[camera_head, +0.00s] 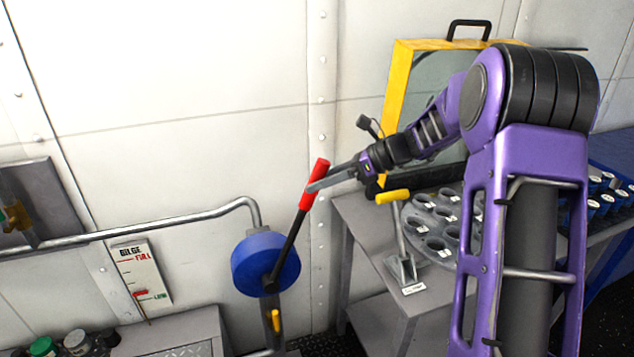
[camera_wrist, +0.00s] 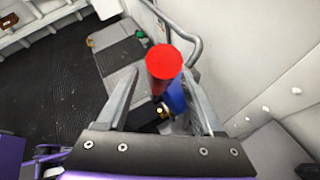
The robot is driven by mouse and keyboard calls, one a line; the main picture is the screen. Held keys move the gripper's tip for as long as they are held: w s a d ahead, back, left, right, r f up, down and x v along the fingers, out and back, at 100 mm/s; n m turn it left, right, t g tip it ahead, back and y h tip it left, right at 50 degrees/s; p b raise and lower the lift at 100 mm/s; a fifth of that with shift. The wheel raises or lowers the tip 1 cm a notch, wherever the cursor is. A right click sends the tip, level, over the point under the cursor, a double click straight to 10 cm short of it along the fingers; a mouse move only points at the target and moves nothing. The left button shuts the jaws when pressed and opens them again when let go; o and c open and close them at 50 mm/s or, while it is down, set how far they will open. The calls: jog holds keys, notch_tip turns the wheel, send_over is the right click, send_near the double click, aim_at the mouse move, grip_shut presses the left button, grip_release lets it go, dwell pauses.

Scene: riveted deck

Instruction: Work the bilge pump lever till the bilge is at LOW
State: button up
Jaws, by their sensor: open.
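The bilge pump lever is a dark rod with a red handle (camera_head: 315,184), tilted up and to the right from the blue round pump body (camera_head: 265,265). In the wrist view the red handle (camera_wrist: 164,63) stands between the fingers of my gripper (camera_wrist: 160,95), seen end-on. My gripper (camera_head: 328,178) is open around the handle's upper part; contact cannot be told. The bilge gauge (camera_head: 142,275) is a white plate marked FULL at top and LOW lower down. Its red pointer (camera_head: 140,293) sits at or very slightly above the LOW line; the exact gap is too small to tell.
A grey bench (camera_head: 352,212) at right carries a yellow-handled lever (camera_head: 393,196), a round tray of cups and a yellow-framed case (camera_head: 397,90). A grey pipe (camera_head: 150,226) runs along the wall to the pump. Jars with coloured lids (camera_head: 76,341) stand at lower left.

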jog(key=p+v, duration=0.1)
jog(key=v, duration=1.5)
jog(key=shift+p, duration=0.4)
